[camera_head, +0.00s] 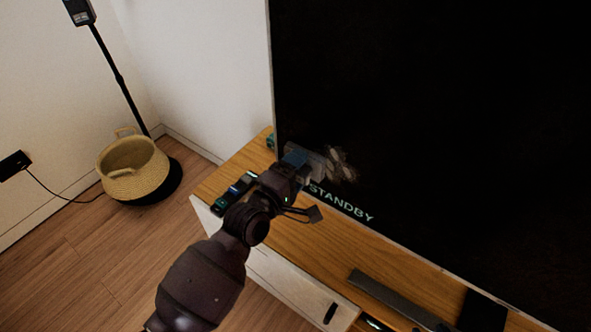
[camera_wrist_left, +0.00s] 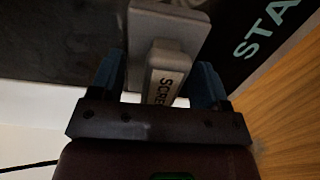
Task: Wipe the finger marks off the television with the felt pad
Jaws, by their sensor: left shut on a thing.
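The television (camera_head: 430,110) is a large black screen standing on the wooden cabinet, with the word STANDBY low on its left part. Pale finger marks (camera_head: 343,165) show near its lower left, just right of my left gripper. My left gripper (camera_head: 292,163) is shut on the handle of the grey felt pad (camera_head: 318,163). In the left wrist view the pad (camera_wrist_left: 195,30) lies ahead of the blue fingers (camera_wrist_left: 160,85), its handle lettered "SCRE". The pad is at the screen's face; I cannot tell whether it touches. My right gripper is not in view.
The wooden cabinet (camera_head: 300,238) runs under the screen, with small dark items (camera_head: 235,190) at its left end and a grey bar (camera_head: 395,298) toward the right. A woven basket (camera_head: 133,170) and a lamp pole (camera_head: 118,80) stand on the floor at left.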

